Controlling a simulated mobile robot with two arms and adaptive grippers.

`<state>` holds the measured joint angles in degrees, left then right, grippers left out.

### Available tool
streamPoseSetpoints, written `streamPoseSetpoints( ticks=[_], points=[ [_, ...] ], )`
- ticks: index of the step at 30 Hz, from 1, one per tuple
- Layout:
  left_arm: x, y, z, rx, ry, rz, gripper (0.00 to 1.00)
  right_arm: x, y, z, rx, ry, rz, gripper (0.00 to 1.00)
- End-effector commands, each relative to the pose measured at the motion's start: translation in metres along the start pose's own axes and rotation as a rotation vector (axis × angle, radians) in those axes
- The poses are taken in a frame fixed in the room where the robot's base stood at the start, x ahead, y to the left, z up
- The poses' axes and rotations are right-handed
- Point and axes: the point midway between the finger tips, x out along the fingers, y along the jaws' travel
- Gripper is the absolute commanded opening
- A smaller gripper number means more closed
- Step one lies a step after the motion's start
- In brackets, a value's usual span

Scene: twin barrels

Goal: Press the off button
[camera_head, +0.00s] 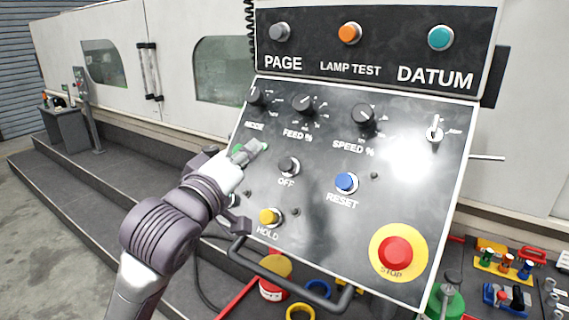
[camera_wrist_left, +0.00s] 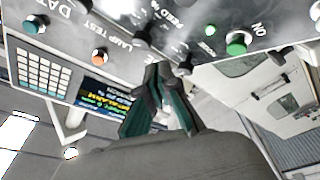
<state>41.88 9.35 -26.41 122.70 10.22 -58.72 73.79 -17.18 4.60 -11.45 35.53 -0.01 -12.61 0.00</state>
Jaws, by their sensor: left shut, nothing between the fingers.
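The off button (camera_head: 288,166) is a dark round button above the label OFF, in the middle of the sloping control panel (camera_head: 330,215). My left gripper (camera_head: 250,150) is up and to the left of it, in front of the panel near the green on button (camera_head: 237,149), which it partly covers. In the left wrist view the gripper's fingers (camera_wrist_left: 160,72) are together, with nothing seen between them. That view shows the green ON button (camera_wrist_left: 237,43); I cannot make out the off button there. My right gripper is not in view.
A blue reset button (camera_head: 346,182), yellow hold button (camera_head: 269,216) and red stop button (camera_head: 395,252) surround the off button. Knobs, including the speed knob (camera_head: 363,114), line the row above. A handle bar (camera_head: 285,280) runs below the panel. Tools lie at the lower right.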

Motion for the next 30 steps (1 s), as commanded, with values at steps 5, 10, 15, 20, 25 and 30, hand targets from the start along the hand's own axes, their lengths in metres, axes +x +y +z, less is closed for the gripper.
streamPoseSetpoints(
  ticks=[5,10,15,20,25,30],
  points=[
    [0.002,0.008,-0.003,-0.01,0.004,0.018,0.0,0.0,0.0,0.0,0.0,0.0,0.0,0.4],
    [0.001,0.008,-0.003,-0.01,0.004,0.017,0.0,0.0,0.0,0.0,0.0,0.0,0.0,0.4],
    [0.003,0.005,-0.001,-0.009,0.004,0.016,0.0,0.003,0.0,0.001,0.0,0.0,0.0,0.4],
    [0.013,-0.004,0.008,-0.009,0.003,0.016,0.0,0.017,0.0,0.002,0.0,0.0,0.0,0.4],
    [0.03,-0.017,0.021,-0.007,0.004,0.016,0.0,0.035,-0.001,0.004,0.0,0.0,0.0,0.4],
    [0.046,-0.026,0.032,-0.009,0.003,0.016,0.0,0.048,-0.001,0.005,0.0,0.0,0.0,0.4]
  ],
)
